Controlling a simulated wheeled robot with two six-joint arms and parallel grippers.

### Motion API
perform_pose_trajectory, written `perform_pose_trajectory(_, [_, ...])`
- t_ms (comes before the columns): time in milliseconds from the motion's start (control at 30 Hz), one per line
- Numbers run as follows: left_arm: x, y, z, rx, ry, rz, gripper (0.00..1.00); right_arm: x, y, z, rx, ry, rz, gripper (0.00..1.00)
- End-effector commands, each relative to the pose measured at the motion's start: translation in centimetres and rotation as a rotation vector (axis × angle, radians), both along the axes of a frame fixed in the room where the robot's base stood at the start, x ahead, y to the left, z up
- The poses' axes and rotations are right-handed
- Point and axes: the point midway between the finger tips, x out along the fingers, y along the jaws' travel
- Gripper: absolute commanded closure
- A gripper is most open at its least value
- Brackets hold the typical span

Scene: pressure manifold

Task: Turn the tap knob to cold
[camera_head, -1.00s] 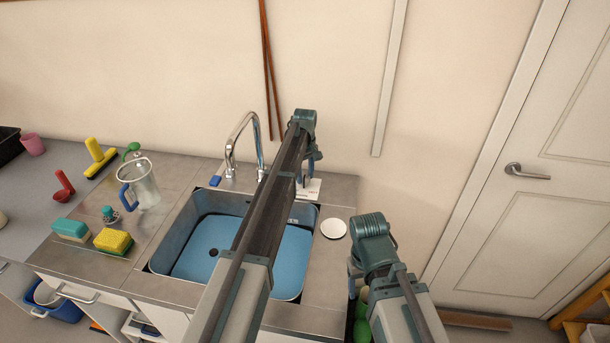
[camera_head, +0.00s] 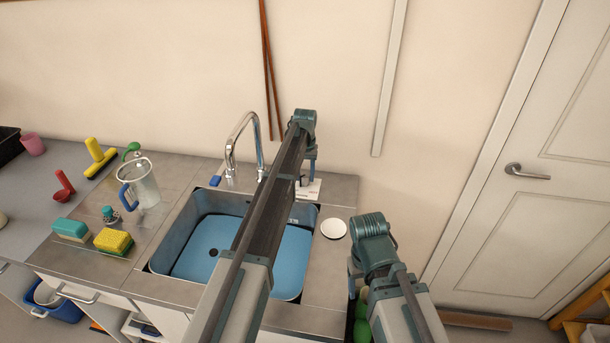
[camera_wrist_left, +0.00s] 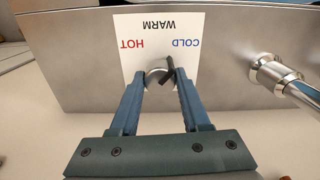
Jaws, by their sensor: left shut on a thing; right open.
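The tap knob (camera_wrist_left: 155,77) is a small silvery round knob with a black pointer bar. It sits on the label plate (camera_wrist_left: 134,65), which reads HOT, WARM and COLD upside down in the left wrist view. The bar points up, a little right of WARM, towards the edge of COLD. My left gripper (camera_wrist_left: 160,82) has one finger on each side of the knob and is shut on it. In the head view, my left gripper (camera_head: 309,177) is behind the sink, and the knob is hidden there. My right gripper (camera_head: 353,280) is open and empty, right of the counter.
The chrome tap (camera_head: 229,155) stands left of my left gripper; its pipe (camera_wrist_left: 290,82) shows at the right in the wrist view. The blue sink (camera_head: 190,262) lies below my left arm. A white disc (camera_head: 333,229) lies right of it. A jug (camera_head: 146,187) and sponges stand left.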

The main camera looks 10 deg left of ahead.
Motion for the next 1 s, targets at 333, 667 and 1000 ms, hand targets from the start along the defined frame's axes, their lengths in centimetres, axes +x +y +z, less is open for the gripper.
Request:
perform_pose_trajectory(333, [0.00,0.00,0.00,0.000,0.000,-0.233,1.00,0.00,0.00,0.00,0.000,0.000,0.000,0.33])
perform_pose_trajectory(667, [0.00,0.00,0.00,0.000,0.000,-0.335,1.00,0.00,0.00,0.00,0.000,0.000,0.000,0.33])
perform_pose_trajectory(1000, [0.00,0.00,0.00,0.000,0.000,-0.350,1.00,0.00,0.00,0.00,0.000,0.000,0.000,0.33])
